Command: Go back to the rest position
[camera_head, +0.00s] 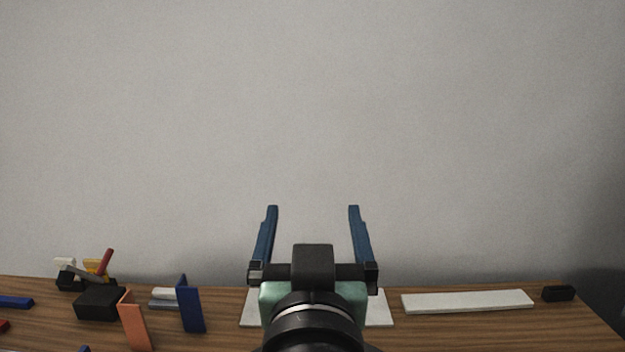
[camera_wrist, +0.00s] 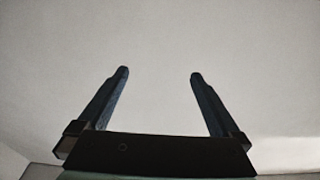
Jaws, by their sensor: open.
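My gripper (camera_head: 313,212) is open and empty, with its two blue fingers spread wide apart. It stands above the wooden table (camera_head: 450,330) at the middle of the head view, its fingers pointing up and away against the grey wall. In the wrist view my gripper (camera_wrist: 160,74) also shows both fingers apart, with only plain wall between and beyond them. My arm hides the middle front of the table.
A white plate (camera_head: 379,309) lies partly behind my gripper. A long white strip (camera_head: 467,301) and a small black block (camera_head: 558,293) lie to the right. A black box (camera_head: 100,303), an orange piece (camera_head: 133,322) and a blue upright piece (camera_head: 190,306) stand to the left.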

